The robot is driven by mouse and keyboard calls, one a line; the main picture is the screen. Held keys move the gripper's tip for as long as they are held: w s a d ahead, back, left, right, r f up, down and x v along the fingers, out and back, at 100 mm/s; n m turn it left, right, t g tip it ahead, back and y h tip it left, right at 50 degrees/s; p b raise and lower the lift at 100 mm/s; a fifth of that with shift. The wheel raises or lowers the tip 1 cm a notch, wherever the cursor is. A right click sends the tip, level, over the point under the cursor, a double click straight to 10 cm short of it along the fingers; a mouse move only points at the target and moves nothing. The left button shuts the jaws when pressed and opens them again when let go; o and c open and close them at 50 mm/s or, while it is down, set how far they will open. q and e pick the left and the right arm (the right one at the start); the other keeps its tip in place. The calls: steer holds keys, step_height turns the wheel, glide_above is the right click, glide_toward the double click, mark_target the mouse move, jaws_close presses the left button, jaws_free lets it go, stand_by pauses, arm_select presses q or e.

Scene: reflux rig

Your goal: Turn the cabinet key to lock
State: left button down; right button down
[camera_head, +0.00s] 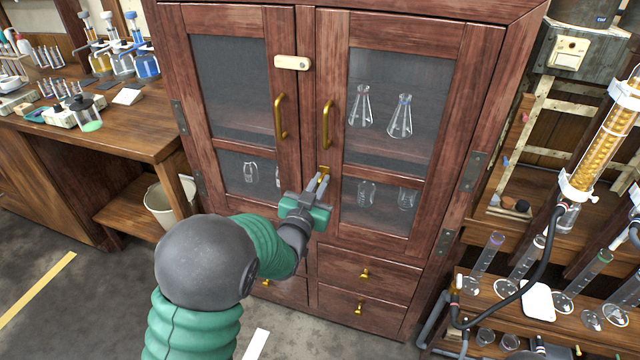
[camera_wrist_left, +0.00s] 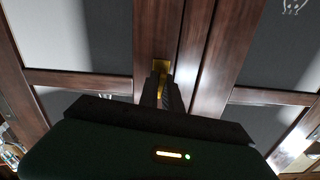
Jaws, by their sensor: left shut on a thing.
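The wooden cabinet (camera_head: 300,166) has two glass-fronted doors, and both look closed. A small brass lock piece with the key (camera_head: 324,170) sits on the right door's inner edge, below the brass handles. My left gripper (camera_head: 319,183) is at this spot, its fingers pointing at the door and shut on the key. In the left wrist view the brass key and plate (camera_wrist_left: 161,68) show just beyond my fingertips (camera_wrist_left: 160,82). The fingers hide most of the key, so I cannot tell its turn angle. My right gripper is not in view.
Brass handles (camera_head: 327,124) stick out above my gripper. Drawers (camera_head: 362,275) lie below. A bench with glassware (camera_head: 100,125) stands left, with a bucket (camera_head: 165,205) beneath. A rack with tubes and hoses (camera_head: 545,300) stands right.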

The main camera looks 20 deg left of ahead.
arm_select(q)
steer(key=m, duration=0.4)
steer(key=shift+d+b, duration=0.1)
steer(key=shift+b, duration=0.3)
steer(key=m, duration=0.4)
steer(key=shift+d+f+m, duration=0.1)
steer(key=shift+m, duration=0.3)
steer(key=m, duration=0.3)
steer(key=shift+m, duration=0.3)
steer(key=shift+d+f+m, duration=0.1)
steer(key=shift+f+m, duration=0.1)
steer(key=shift+m, duration=1.8)
steer(key=shift+s, duration=0.1)
steer(key=c, duration=1.5)
jaws_free()
steer(key=shift+c, duration=0.2)
steer(key=shift+r, duration=0.1)
